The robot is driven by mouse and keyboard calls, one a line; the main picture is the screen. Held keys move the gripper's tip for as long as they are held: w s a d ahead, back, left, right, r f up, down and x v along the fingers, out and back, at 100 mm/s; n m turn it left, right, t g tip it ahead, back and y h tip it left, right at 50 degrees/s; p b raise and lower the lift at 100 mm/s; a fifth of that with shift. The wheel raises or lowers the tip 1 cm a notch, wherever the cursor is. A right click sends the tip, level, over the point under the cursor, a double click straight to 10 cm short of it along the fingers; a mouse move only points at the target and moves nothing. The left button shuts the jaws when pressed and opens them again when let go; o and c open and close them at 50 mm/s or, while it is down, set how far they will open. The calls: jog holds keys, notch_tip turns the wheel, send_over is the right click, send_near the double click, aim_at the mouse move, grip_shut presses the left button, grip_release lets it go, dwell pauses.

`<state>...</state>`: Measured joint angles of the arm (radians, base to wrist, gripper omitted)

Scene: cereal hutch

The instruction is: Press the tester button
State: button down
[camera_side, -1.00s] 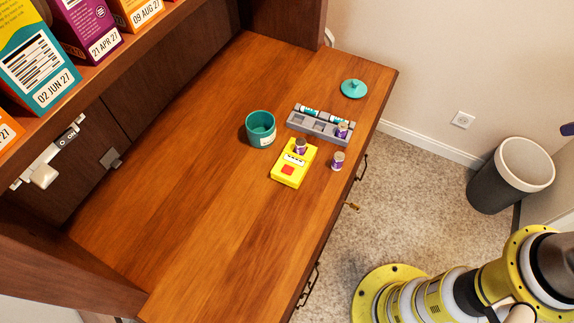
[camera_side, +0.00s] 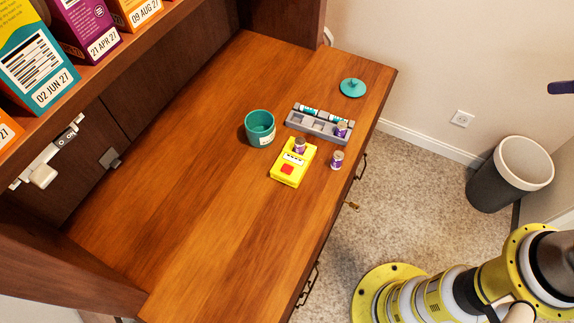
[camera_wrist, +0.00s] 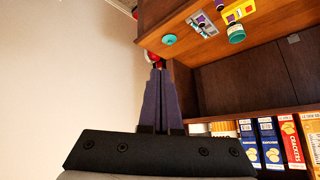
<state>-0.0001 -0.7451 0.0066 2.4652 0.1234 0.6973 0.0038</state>
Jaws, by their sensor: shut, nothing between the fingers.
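The yellow tester (camera_side: 293,162) lies on the wooden desk top, with its red button (camera_side: 287,169) at the near end and a white label above it. A small purple-and-white battery (camera_side: 299,147) stands upright at its far end. The tester also shows at the top of the wrist view (camera_wrist: 238,13). My gripper (camera_wrist: 160,66) is shut and empty, well away from the tester. In the side view only a dark purple finger part (camera_side: 563,88) shows at the right edge.
A teal pot (camera_side: 260,129) stands left of the tester. A grey tray (camera_side: 305,126) holding several batteries lies behind it, near a teal lid (camera_side: 352,88). Another battery (camera_side: 337,161) stands right of the tester. Cereal boxes (camera_side: 36,66) fill the shelf. The desk's near part is clear.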

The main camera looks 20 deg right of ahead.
jog(key=w+a+r+m+t+y, duration=0.1)
jog(key=w+a+r+m+t, duration=0.15)
jog(key=w+a, duration=0.45)
jog(key=w+a+r+m+t+y, duration=0.2)
jog(key=w+a+r, duration=0.15)
jog(key=w, duration=0.85)
jog(key=w+a+f+m+g, duration=0.1)
jog(key=w+a+f+m, duration=0.1)
jog(key=w+a+f, duration=0.55)
jog(key=n+g, duration=0.3)
send_over(290, 173)
notch_tip(290, 173, down, 19)
jog(key=shift+r+h, duration=0.2)
jog(key=shift+h, duration=0.2)
jog(key=shift+m, duration=0.25)
jog(key=shift+f, duration=0.15)
jog(key=shift+f, duration=4.25)
